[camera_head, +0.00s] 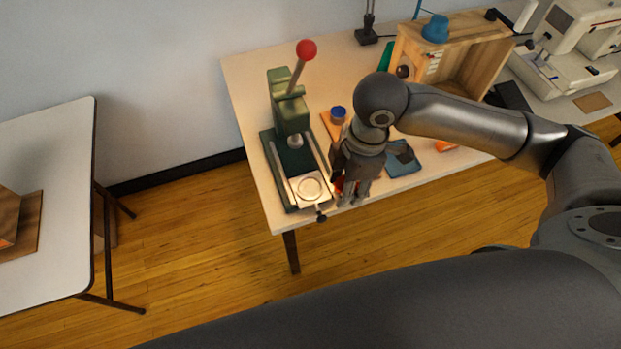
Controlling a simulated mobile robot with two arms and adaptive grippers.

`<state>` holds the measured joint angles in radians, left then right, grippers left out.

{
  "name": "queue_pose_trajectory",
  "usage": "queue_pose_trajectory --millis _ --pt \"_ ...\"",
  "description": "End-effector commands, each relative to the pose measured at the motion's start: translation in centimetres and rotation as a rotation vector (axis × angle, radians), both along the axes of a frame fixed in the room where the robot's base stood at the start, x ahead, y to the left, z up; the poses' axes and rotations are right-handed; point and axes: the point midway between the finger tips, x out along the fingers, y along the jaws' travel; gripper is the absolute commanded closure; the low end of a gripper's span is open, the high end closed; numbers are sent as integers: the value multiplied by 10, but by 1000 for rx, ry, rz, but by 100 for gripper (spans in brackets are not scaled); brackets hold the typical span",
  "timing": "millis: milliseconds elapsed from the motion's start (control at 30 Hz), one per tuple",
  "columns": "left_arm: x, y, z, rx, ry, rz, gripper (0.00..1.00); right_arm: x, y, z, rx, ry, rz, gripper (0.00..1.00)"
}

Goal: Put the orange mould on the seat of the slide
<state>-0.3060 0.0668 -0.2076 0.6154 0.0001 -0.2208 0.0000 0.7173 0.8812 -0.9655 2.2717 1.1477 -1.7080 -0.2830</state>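A green button press (291,118) with a red ball-topped lever stands on the craft table. Its slide runs toward the front edge, and the pale seat (309,188) with a round recess is at the slide's front end. My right gripper (352,198) points down just to the right of the seat, apart from it. A small orange-red piece (339,184) shows beside its fingers, mostly hidden; I cannot tell if it is the mould or if it is held. Another orange piece (444,146) lies farther right, partly behind my arm. My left gripper is out of view.
A wooden box (462,50) and a sewing machine (575,45) stand at the back right. A separate white table (50,150) is at left, across a floor gap.

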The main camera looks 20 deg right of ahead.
Motion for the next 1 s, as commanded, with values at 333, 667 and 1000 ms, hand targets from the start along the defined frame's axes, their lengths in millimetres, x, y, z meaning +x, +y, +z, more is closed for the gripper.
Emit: queue_pose_trajectory --millis 333,667,1000 --pt "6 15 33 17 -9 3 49 -27 -6 1 18 -4 391 89" --pt "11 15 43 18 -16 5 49 9 8 -17 22 -8 430 89" --pt "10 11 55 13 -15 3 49 65 27 -51 20 -5 428 89"
